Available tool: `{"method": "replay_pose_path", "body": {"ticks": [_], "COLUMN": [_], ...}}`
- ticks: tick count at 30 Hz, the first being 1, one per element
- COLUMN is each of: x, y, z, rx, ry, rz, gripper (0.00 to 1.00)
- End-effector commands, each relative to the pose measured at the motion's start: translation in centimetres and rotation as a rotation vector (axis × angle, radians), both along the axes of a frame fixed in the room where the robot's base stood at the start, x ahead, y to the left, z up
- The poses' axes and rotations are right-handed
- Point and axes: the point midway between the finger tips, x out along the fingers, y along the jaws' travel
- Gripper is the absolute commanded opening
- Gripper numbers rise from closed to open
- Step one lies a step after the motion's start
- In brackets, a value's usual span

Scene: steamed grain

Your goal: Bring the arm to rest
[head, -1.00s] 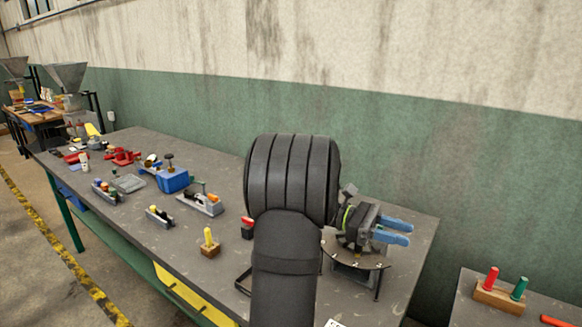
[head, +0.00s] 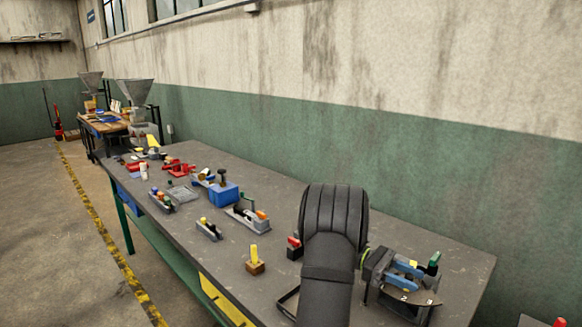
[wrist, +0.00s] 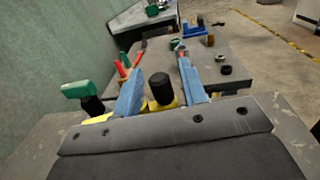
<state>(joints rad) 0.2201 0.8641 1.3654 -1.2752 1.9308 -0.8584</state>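In the wrist view my gripper (wrist: 160,67) shows the same spread. A black knob with a yellow base (wrist: 161,90) appears between the fingers, and I cannot tell whether they touch it. My dark forearm and elbow hide part of the bench in the head view.
A green-topped black piece (head: 434,263) stands beside the gripper. The green wall runs behind.

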Motion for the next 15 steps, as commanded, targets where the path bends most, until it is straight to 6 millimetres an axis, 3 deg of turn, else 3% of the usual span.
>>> {"method": "replay_pose_path", "body": {"ticks": [11, 15], "x": [-0.01, 0.00], "y": [-0.02, -0.03], "z": [-0.13, 0.71], "rx": [-0.001, -0.001], "ry": [-0.001, -0.003], "rz": [0.000, 0.001], "gripper": [0.39, 0.39]}}
